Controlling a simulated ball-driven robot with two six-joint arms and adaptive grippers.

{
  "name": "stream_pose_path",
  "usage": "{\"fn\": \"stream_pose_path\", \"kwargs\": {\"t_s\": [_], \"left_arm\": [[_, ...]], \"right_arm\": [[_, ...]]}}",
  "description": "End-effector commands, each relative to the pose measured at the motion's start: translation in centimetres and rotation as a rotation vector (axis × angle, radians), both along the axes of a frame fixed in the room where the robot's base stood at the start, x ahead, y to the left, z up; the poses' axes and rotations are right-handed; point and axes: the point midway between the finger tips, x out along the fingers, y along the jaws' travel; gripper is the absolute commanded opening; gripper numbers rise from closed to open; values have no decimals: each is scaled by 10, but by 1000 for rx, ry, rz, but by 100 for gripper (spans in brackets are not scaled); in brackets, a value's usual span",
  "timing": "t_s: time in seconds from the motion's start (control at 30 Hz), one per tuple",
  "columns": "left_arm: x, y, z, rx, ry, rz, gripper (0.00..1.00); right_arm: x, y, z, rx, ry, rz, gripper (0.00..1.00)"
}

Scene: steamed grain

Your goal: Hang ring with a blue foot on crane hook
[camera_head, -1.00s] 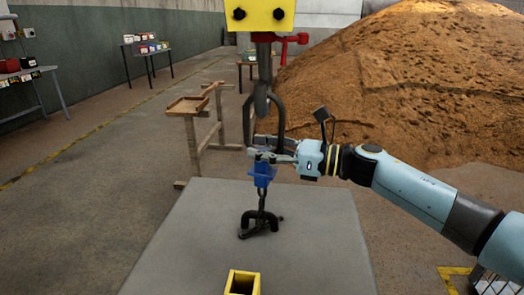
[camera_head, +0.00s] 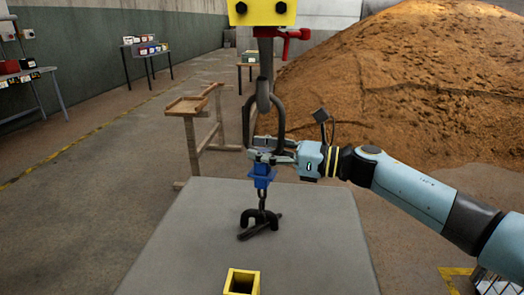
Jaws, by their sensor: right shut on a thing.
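The dark ring (camera_head: 280,122) stands upright above the grey table, with its blue foot (camera_head: 264,178) below it. A chain with a black shackle (camera_head: 260,219) hangs beneath the foot, low over the table. The grey crane hook (camera_head: 263,95) comes down from a yellow block (camera_head: 262,13) and overlaps the upper part of the ring. I cannot tell whether the hook passes through the ring. My right gripper (camera_head: 262,153) comes from the right and is shut on the lower part of the ring, just above the blue foot. My left gripper is not in view.
The grey table (camera_head: 190,250) bears an open yellow square tube (camera_head: 242,281) at its front. A wooden stand (camera_head: 188,108) is behind it on the left. A large brown grain heap (camera_head: 420,85) fills the back right. A red handle (camera_head: 300,34) juts from the hook's shank.

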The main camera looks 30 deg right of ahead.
Motion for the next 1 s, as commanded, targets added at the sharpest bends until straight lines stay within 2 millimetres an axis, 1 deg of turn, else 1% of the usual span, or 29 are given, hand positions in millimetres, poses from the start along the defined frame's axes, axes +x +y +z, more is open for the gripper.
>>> {"fn": "stream_pose_path", "kwargs": {"t_s": [0.1,0.13,0.3,0.33,0.57,0.67,0.77,1.0], "left_arm": [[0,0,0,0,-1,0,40],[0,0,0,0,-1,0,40],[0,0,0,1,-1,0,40],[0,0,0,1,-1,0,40],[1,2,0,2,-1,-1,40],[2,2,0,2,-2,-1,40],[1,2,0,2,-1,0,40],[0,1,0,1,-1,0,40]], "right_arm": [[0,0,2,1,-3,1,0],[0,0,2,1,-3,1,28],[0,0,1,1,-2,1,51],[0,0,1,1,-2,1,53],[-1,-1,-2,-2,4,-1,53],[-4,-4,-2,-3,4,-1,53],[-14,-13,-3,-5,5,-1,53],[-54,-49,-2,-6,7,1,53]]}}
